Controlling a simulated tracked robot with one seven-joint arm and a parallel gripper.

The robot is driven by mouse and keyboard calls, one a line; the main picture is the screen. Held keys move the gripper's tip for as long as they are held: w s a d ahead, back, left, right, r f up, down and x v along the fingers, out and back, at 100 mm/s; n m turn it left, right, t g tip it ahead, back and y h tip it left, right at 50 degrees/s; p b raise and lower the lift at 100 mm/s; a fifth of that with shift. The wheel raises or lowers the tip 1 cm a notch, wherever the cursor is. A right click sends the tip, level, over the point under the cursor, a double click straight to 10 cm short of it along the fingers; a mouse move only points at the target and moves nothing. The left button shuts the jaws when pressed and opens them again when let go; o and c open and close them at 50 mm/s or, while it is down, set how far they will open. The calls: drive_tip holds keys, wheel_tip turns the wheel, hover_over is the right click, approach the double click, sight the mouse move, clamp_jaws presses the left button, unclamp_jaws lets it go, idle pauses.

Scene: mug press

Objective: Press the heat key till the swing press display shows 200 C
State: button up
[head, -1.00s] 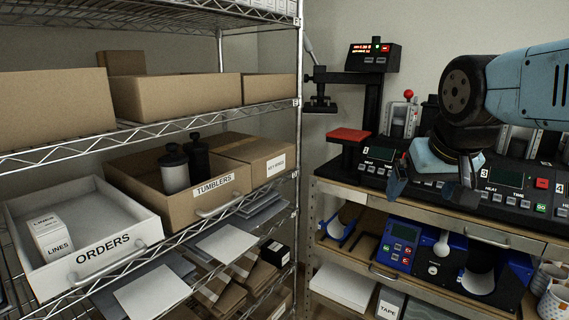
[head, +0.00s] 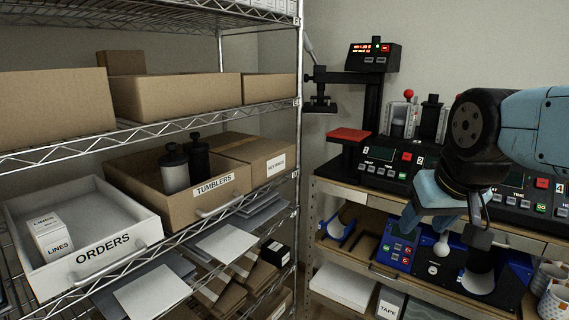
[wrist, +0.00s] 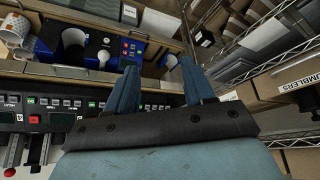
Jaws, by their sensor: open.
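The swing press (head: 376,110) stands at the back left of the bench, with a black column and a red pad (head: 350,134). Its control head (head: 388,61) carries a lit display (head: 364,48) with two lines of red and orange characters, too small to read. Small grey keys (head: 370,60) sit under the display; I cannot read which is the heat key. My gripper (head: 445,220) hangs in front of the bench edge, to the right of and well below the control head, pointing down. Its blue fingers are apart and empty in the wrist view (wrist: 157,75). The swing press is not clearly visible there.
A black mug press row (head: 385,170) with its own HEAT and TIME keys lines the bench. A blue press (head: 400,248) stands on the shelf below. The wire rack post (head: 299,120) rises left of the swing press. Open air lies between the rack and my arm.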

clamp_jaws()
idle(1.0)
